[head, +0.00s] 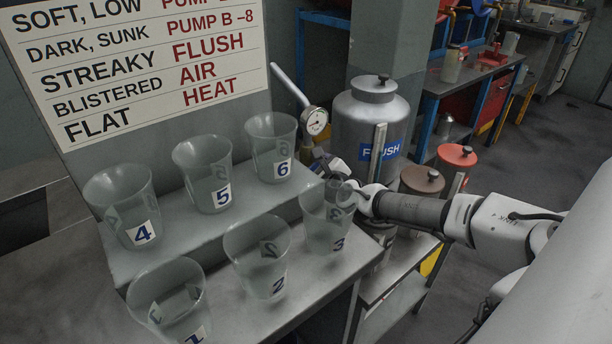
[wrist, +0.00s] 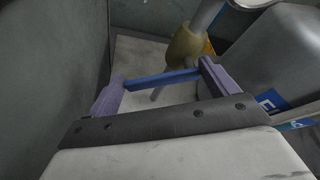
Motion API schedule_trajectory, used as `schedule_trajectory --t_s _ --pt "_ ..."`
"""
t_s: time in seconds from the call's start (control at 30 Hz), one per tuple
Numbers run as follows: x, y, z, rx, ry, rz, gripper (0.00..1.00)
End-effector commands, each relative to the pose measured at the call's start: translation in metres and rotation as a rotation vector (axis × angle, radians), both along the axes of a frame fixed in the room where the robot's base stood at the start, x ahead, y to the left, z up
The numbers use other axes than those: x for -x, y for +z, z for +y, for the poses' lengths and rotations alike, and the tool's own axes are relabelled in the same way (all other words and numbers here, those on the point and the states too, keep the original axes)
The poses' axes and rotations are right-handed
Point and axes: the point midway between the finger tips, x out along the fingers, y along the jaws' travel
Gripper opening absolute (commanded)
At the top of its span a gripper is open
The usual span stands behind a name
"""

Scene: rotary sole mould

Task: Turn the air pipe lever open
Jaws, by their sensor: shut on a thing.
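The air pipe lever (wrist: 160,77) shows in the wrist view as a blue bar. My gripper (wrist: 163,73) is shut on it, with a purple finger at each end of the bar. Behind it is a tan valve body (wrist: 184,43) on a pale pipe (wrist: 207,14). In the head view my gripper (head: 342,178) is beside the FLUSH tank, partly behind cup 3. The pipe (head: 290,85) slopes down to a round gauge (head: 314,121) there. The lever is hard to make out in the head view, and I cannot tell how far it is turned.
The grey FLUSH tank (head: 366,120) stands close to my gripper. Cup 3 (head: 326,215) is in front of it; several clear numbered cups stand on the stepped bench (head: 237,240). Two lidded canisters, one brown (head: 421,181) and one red (head: 456,157), stand by my arm.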

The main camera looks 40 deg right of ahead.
Motion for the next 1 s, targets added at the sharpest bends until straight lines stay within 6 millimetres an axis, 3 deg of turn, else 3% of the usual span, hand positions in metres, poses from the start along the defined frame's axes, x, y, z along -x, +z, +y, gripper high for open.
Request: schedule_trajectory --t_s 0.4,0.43,0.53,1.0 --pt "-0.0017 0.0023 -0.0003 0.007 0.003 -0.004 0.45" --pt "-0.0017 0.0023 -0.0003 0.007 0.003 -0.004 0.87" --pt "-0.0015 0.002 -0.0005 0.006 0.002 -0.003 1.0" --pt "-0.0004 0.0011 0.001 0.0 0.001 0.0 1.0"
